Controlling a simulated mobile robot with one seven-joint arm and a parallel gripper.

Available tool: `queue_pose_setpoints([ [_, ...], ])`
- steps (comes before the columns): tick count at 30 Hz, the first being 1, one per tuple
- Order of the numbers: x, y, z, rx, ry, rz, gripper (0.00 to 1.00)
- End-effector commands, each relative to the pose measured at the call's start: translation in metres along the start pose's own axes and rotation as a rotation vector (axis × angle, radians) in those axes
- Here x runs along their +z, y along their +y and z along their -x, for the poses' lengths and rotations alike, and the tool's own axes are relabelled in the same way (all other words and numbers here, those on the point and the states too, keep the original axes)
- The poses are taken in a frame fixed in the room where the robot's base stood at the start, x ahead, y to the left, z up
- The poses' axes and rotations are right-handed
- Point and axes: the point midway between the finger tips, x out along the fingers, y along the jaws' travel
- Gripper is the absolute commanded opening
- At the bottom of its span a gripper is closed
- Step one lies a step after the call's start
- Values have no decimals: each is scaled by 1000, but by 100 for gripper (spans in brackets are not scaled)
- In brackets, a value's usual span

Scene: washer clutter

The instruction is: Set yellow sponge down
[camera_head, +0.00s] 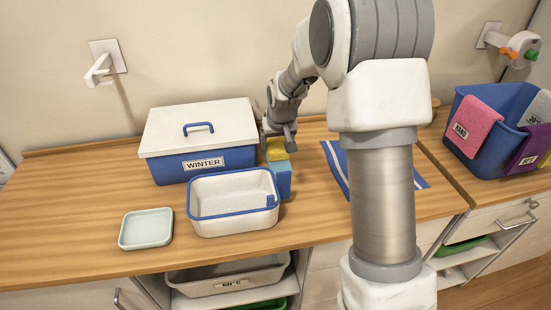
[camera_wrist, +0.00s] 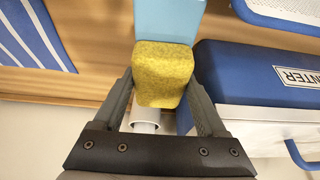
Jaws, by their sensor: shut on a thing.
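The yellow sponge (camera_head: 276,149) is between the fingers of my gripper (camera_head: 277,135), just right of the WINTER box. In the wrist view the sponge (camera_wrist: 163,70) is a speckled yellow block, with the fingers of my gripper (camera_wrist: 162,82) on either side of it. My gripper is shut on it. A light blue block (camera_head: 283,180) stands on the counter right in front of the sponge; it also shows in the wrist view (camera_wrist: 168,20), adjoining the sponge's edge. I cannot tell whether the sponge touches the block or the counter.
The blue WINTER box (camera_head: 170,167) with a white lid is close on the left. A white basket with a blue rim (camera_head: 233,228) stands in front. A pale dish (camera_head: 146,229) is at left. A striped blue towel (camera_head: 336,160) lies at right. The counter's front left (camera_head: 70,240) is clear.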

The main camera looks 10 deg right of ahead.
Motion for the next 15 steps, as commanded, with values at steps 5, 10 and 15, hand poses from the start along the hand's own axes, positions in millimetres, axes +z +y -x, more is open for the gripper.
queue_pose_setpoints([
  [5,10,0,-22,0,-4,0,30],
  [10,18,0,-41,0,-2,0,30],
  [15,18,0,-42,0,0,0,30],
])
